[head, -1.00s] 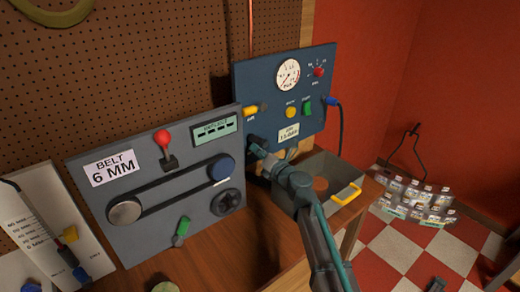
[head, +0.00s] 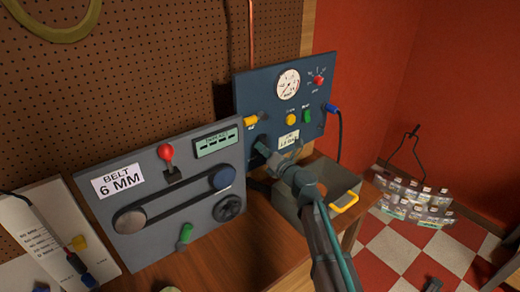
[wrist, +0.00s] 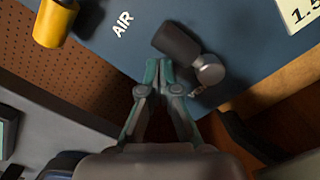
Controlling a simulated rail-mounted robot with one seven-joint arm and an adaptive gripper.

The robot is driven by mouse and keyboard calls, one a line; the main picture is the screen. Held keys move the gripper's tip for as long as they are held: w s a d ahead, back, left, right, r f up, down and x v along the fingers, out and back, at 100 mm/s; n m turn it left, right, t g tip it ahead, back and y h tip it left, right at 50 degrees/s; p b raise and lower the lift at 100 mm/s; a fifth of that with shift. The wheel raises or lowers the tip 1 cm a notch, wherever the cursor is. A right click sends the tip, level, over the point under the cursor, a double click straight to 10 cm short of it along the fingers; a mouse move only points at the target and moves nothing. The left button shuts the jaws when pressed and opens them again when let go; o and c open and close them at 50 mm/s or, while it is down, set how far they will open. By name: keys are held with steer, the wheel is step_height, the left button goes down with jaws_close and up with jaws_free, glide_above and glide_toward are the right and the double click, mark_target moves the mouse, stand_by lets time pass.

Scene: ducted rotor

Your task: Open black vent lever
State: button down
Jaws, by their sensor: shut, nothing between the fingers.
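The black vent lever shows in the wrist view as a dark cylindrical handle (wrist: 176,42) with a grey metal pivot (wrist: 208,70) at its lower right, on the blue panel (wrist: 110,60). My gripper (wrist: 158,66) is shut and empty. Its fingertips are just below and left of the handle; I cannot tell whether they touch it. In the head view my gripper (head: 264,152) is at the lower left of the blue panel (head: 262,92), and the lever there is mostly hidden or too dark to make out.
A yellow handle (wrist: 55,22) by the AIR label is left of the lever. A grey bin (head: 318,172) with a yellow handle stands below the panel. The grey belt board (head: 105,215) is close on the left. A blue connector with a cable (head: 333,109) is at the panel's right.

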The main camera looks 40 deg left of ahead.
steer(key=shift+w+r, duration=0.3)
steer(key=shift+w, duration=0.1)
stand_by(0.4)
steer(key=shift+d, duration=0.1)
steer(key=s+d+b, duration=0.2)
steer(key=s+d, duration=0.4)
steer(key=d, duration=0.3)
steer(key=shift+s+d, duration=0.3)
steer(key=shift+d, duration=0.05)
